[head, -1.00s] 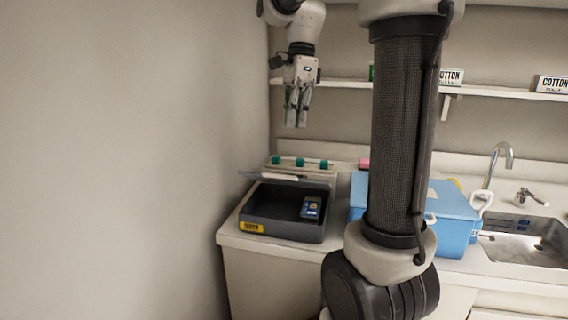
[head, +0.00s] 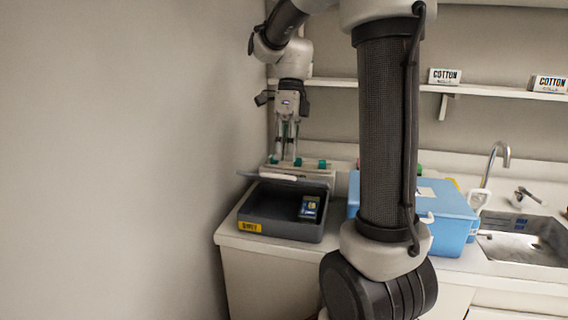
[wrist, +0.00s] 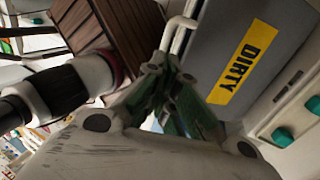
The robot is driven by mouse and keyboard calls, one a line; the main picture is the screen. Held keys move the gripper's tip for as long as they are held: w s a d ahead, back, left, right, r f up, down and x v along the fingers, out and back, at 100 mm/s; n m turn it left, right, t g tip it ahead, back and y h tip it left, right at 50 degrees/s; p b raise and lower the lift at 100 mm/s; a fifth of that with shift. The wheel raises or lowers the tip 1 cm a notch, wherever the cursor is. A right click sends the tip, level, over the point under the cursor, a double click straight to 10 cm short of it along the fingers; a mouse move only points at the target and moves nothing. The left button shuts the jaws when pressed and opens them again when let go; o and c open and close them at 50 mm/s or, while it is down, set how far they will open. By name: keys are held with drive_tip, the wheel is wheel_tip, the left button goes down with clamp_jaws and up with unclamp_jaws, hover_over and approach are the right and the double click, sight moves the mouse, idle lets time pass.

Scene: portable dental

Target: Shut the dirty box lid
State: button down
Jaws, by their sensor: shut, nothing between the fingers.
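The dirty box (head: 262,228) is a dark grey open tray with a yellow label, at the left end of the counter. Its lid stands open at the back; the white handle (head: 278,177) shows along its top edge. In the wrist view the lid (wrist: 215,40) is a grey panel with a yellow DIRTY label and a white bar handle (wrist: 177,35). My gripper (head: 287,157) points down behind the box, shut and empty. In the wrist view its fingertips (wrist: 160,66) are close to the handle; I cannot tell whether they touch.
A small dark blue item (head: 309,207) lies inside the box. A rack with teal knobs (head: 322,164) stands behind it. A shelf (head: 500,92) runs above, and a wall borders the left side.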

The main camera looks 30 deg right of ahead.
sight(282, 176)
drive_tip(key=shift+x, duration=1.5)
drive_tip(key=shift+f, duration=0.1)
drive_tip(key=shift+s+a+f, duration=0.3)
drive_tip(key=shift+a+f, duration=0.05)
drive_tip(key=shift+f, duration=0.1)
drive_tip(key=shift+t+h, duration=0.5)
drive_tip(key=shift+s+a+r+x, duration=0.1)
drive_tip(key=shift+s+a+x, duration=0.1)
drive_tip(key=shift+x, duration=1.9)
drive_tip(key=shift+s+a+r+x, duration=0.1)
drive_tip(key=shift+s+a+x, duration=0.1)
drive_tip(key=shift+x, duration=1.85)
drive_tip(key=shift+s+a+x, duration=0.15)
drive_tip(key=shift+s+x, duration=0.05)
drive_tip(key=shift+x, duration=1.9)
